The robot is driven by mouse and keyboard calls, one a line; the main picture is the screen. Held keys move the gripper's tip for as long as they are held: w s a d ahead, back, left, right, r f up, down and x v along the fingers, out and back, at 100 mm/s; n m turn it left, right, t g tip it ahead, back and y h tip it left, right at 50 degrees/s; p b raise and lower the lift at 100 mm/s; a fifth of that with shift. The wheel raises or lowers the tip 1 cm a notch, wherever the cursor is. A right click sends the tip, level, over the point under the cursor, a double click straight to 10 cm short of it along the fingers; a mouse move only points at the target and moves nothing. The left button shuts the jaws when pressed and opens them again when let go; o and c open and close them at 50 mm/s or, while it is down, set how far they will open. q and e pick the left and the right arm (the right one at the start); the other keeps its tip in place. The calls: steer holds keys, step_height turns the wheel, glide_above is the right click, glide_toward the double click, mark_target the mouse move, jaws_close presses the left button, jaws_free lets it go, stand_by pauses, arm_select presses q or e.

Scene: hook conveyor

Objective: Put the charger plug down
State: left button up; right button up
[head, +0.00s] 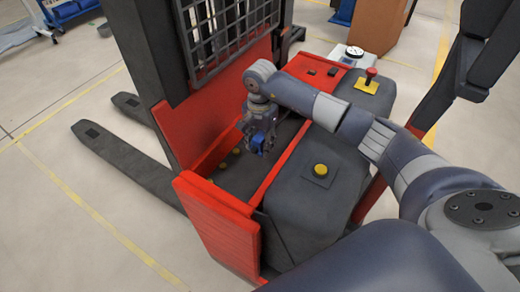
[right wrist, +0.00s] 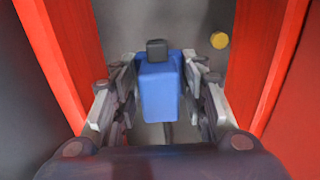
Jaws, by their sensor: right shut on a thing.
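The charger plug (right wrist: 160,90) is a blue block with a dark end, between the fingers of my right gripper (right wrist: 166,85) in the right wrist view. The gripper is shut on it. In the head view, my right gripper (head: 260,135) reaches down into the dark recess of the red and black forklift (head: 215,217), and the blue plug (head: 262,144) shows small at its fingertips. I cannot tell whether the plug touches the recess floor. My left gripper is not in view.
Red walls (right wrist: 75,60) stand on both sides of the gripper. Yellow buttons (head: 224,166) sit on the recess floor, and another yellow button (head: 320,170) is on the black cover. A red knob (head: 371,73) stands on a yellow plate. The mast grille (head: 230,35) rises behind.

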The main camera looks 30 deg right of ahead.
mark_target(260, 160)
step_height(260, 160, down, 4)
steer(key=shift+r, duration=0.1)
steer(key=shift+f+b, duration=0.45)
steer(key=shift+f, duration=0.1)
steer(key=shift+f, duration=0.1)
steer(key=o, duration=1.4)
